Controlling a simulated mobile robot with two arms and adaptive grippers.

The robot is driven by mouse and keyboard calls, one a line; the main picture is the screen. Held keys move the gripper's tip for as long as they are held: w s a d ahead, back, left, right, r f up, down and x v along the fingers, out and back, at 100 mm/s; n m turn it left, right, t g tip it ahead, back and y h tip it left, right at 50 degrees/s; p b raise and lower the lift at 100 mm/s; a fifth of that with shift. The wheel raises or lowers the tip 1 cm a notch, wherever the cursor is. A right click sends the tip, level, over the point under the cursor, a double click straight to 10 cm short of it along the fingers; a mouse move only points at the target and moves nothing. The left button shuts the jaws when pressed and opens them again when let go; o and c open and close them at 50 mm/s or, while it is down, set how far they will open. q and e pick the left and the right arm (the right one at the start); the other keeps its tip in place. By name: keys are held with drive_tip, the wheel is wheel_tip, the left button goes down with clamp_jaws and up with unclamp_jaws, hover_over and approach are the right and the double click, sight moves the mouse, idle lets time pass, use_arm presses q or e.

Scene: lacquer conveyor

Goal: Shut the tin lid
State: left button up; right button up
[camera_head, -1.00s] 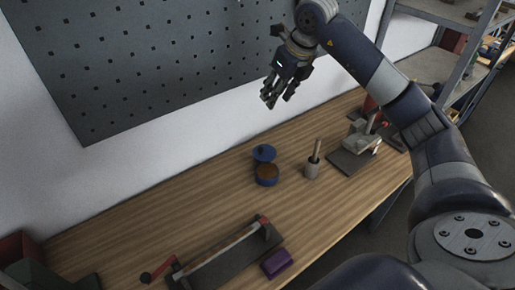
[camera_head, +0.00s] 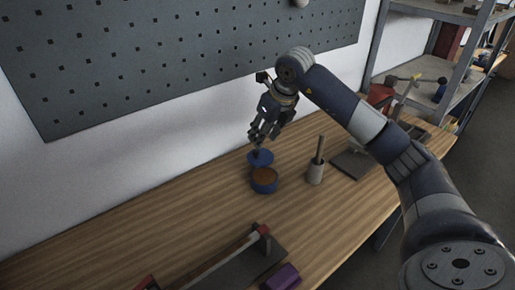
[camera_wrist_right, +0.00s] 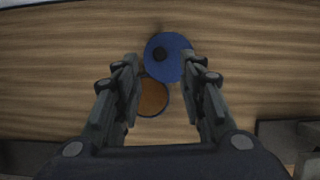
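A small round blue tin (camera_head: 264,187) with brown contents stands on the wooden bench. Its blue lid (camera_head: 260,157) is open, tilted up at the tin's back edge. In the right wrist view the lid (camera_wrist_right: 174,68) is a blue disc with a dark knob, and the tin's brown contents (camera_wrist_right: 153,99) show beside it. My right gripper (camera_head: 257,138) is just above the lid, pointing down. In its wrist view my right gripper (camera_wrist_right: 161,64) is open, its fingers on either side of the lid and tin with nothing held. Whether it touches the lid is unclear. My left gripper is out of view.
A grey cup with a wooden handle (camera_head: 316,172) stands right of the tin. A dark plate (camera_head: 350,163) lies further right. A long fixture (camera_head: 228,264) and a purple block (camera_head: 284,277) are in front. A pegboard wall (camera_head: 170,60) rises behind the bench.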

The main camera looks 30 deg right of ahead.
sight(256, 151)
drive_tip(key=p+x, duration=0.1)
drive_tip(key=x, duration=0.6)
drive_tip(key=shift+w+f, duration=0.1)
clamp_jaws()
